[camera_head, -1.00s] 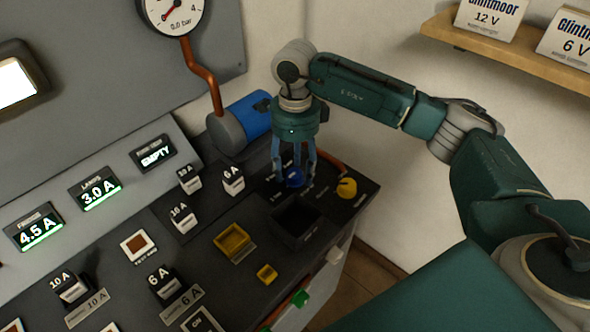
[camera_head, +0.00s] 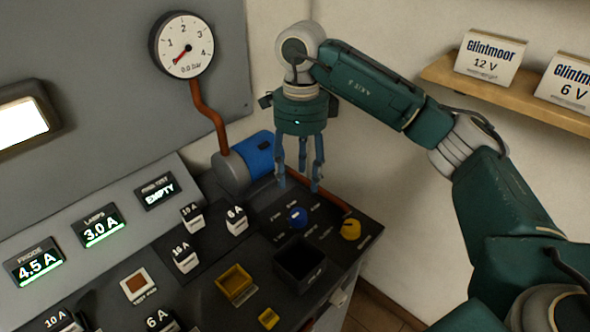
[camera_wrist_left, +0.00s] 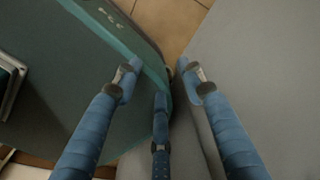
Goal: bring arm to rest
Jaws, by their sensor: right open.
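My right arm comes in from the right in the head view. My right gripper (camera_head: 304,186) is open, with its blue fingers pointing down and nothing between them. It hangs above the back right of the console, over the area of the blue knob (camera_head: 298,217), and looks clear of it. My left gripper (camera_wrist_left: 155,75) shows only in the left wrist view. Its blue fingers are spread apart with nothing between them, above a plain grey surface and a part of my own green body.
The console (camera_head: 215,262) holds several fuse blocks, a yellow tray (camera_head: 236,282), a dark square bin (camera_head: 300,262) and a yellow knob (camera_head: 350,229). A blue pump (camera_head: 257,155) and a gauge (camera_head: 183,46) stand behind. A wooden shelf (camera_head: 500,88) with cards is at the upper right.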

